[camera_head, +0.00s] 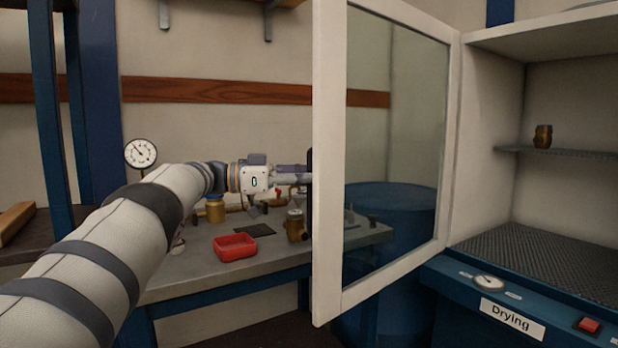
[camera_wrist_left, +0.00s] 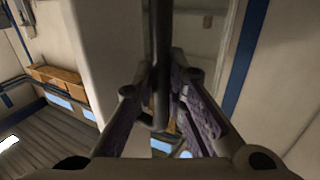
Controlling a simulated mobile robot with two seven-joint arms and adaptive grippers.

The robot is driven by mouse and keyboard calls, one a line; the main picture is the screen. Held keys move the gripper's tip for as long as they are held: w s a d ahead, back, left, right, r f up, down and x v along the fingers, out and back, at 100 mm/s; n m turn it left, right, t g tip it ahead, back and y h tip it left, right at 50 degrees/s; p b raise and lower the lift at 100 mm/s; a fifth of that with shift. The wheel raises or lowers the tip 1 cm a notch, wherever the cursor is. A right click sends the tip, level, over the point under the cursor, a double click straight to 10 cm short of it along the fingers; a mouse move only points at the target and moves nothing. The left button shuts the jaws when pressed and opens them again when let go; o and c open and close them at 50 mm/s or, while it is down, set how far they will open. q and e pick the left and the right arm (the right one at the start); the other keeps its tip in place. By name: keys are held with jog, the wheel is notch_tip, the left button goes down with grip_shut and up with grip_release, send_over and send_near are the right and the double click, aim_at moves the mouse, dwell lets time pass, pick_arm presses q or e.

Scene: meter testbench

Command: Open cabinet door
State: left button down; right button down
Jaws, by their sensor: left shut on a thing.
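The cabinet door (camera_head: 329,200) is a white frame with a glass pane (camera_head: 395,145). It stands swung well out to the left of the cabinet (camera_head: 495,150), whose inside shows. My left gripper (camera_head: 305,180) is at the door's outer edge. In the left wrist view, its fingers (camera_wrist_left: 160,105) are shut on the dark bar handle (camera_wrist_left: 160,60). In the head view the handle (camera_head: 309,185) is mostly hidden by the door's edge and the gripper. My right gripper is in neither view.
Inside the cabinet, a brass part (camera_head: 542,136) sits on a mesh shelf (camera_head: 590,154). Below is a blue panel with a "Drying" label (camera_head: 512,315) and a red button (camera_head: 588,325). A workbench (camera_head: 205,280) with a red tray (camera_head: 235,247) stands left; a blue drum (camera_head: 400,210) shows through the glass.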

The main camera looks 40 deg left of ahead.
pick_arm(q)
jog(key=shift+w+a, duration=0.1)
jog(key=shift+a, duration=0.25)
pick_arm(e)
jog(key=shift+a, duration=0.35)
pick_arm(q)
jog(key=c, duration=1.6)
grip_release()
jog(key=v, duration=1.2)
jog(key=shift+d, duration=0.1)
